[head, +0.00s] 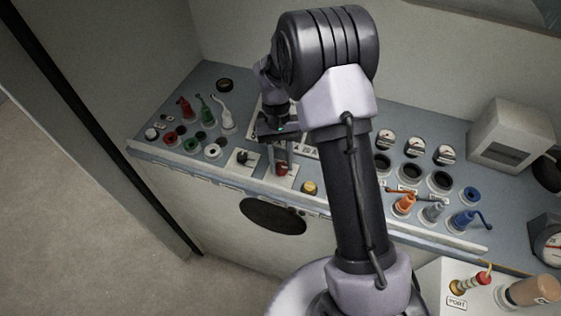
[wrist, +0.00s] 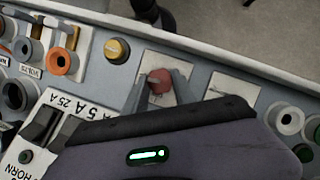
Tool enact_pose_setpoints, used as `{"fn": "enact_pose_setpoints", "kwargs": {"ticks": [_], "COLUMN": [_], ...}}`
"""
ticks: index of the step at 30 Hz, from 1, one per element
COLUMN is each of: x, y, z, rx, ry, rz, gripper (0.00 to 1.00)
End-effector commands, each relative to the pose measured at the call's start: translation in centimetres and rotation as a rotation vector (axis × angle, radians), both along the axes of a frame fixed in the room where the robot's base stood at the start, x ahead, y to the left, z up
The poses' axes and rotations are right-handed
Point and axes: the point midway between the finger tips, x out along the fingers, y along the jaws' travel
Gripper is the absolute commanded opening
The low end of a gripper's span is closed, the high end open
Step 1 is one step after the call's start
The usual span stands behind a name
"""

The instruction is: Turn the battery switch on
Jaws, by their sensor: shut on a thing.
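A red rotary knob (wrist: 160,84) on a white square plate stands near the front edge of the grey console; I take it to be the battery switch. It also shows in the head view (head: 282,169). My gripper (wrist: 161,90) points down at it with one finger on each side, shut on the red knob. A pale mark shows on the knob's top. The plate's lettering is too small to read, so I cannot tell the switch's setting.
A yellow button (head: 309,188) sits close beside the red knob. On its other side is a white plate with a black knob (head: 241,158). Rocker switches (wrist: 42,125) lie behind. Several coloured plugs (head: 404,204) and sockets fill both sides. Open floor (head: 80,200) lies at the left.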

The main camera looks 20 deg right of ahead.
Motion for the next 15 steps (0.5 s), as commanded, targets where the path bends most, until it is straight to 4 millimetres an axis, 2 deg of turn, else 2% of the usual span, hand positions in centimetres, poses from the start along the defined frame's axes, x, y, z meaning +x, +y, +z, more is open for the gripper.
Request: {"fn": "enact_pose_setpoints", "kwargs": {"ticks": [6,15], "x": [0.0,-0.01], "y": [-0.09,-0.09], "z": [-0.04,-0.01], "rx": [0.0,0.0], "ry": [-0.001,0.0], "rz": [-0.093,-0.144], "gripper": [0.0,0.0]}}
